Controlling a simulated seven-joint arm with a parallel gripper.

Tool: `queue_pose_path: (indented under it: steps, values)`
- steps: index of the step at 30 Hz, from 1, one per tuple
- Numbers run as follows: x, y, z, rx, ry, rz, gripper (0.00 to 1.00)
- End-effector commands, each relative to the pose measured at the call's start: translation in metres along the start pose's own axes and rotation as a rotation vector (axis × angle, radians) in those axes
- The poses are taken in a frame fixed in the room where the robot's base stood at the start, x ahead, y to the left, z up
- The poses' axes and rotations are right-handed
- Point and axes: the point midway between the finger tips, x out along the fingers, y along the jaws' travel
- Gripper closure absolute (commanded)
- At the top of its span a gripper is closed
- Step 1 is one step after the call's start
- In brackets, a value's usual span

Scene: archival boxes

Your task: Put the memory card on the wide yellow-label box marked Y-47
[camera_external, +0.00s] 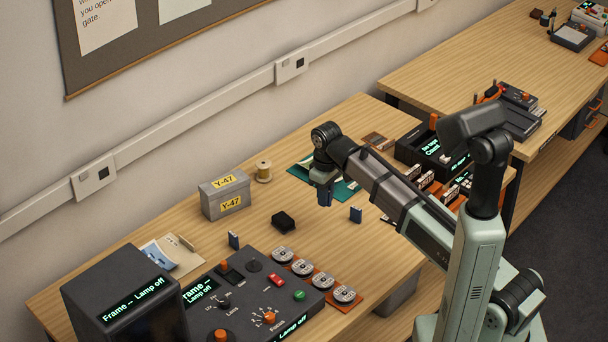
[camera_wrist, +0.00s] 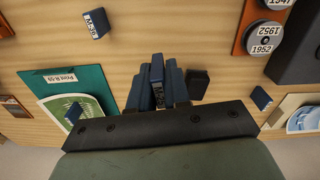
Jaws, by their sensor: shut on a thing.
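My gripper (camera_external: 324,192) hangs above the middle of the bench, fingers pointing down. In the wrist view my gripper (camera_wrist: 157,88) is shut on a dark blue memory card (camera_wrist: 157,70) with a small pale label, too small to read. The card seems clear of the bench. The grey box marked Y-47 (camera_external: 225,196) stands left of my gripper in the external view, with yellow labels on its top and front. Its top is bare. The box does not show in the wrist view.
Other blue cards stand on the bench, one right of my gripper (camera_external: 355,214) and one near the console (camera_external: 233,239). A black block (camera_external: 283,221) and a thread spool (camera_external: 263,171) sit near the box. A teal folder (camera_wrist: 75,90) lies beside my gripper.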

Motion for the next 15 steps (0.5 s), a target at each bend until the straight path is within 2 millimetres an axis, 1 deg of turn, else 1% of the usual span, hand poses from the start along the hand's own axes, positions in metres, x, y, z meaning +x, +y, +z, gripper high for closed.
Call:
queue_pose_path:
  steps: [2,5,6,8,9,11,15]
  values:
    - [-0.004,-0.013,-0.004,-0.02,0.003,0.0,1.0]
    - [-0.012,-0.032,-0.021,-0.053,0.011,0.002,1.0]
    - [-0.017,-0.04,-0.037,-0.067,0.015,0.002,1.0]
    - [-0.025,-0.049,-0.058,-0.084,0.02,0.003,1.0]
    - [-0.03,-0.054,-0.072,-0.094,0.023,0.004,1.0]
    - [-0.038,-0.062,-0.094,-0.108,0.026,0.004,1.0]
    - [-0.057,-0.08,-0.146,-0.135,0.032,0.004,1.0]
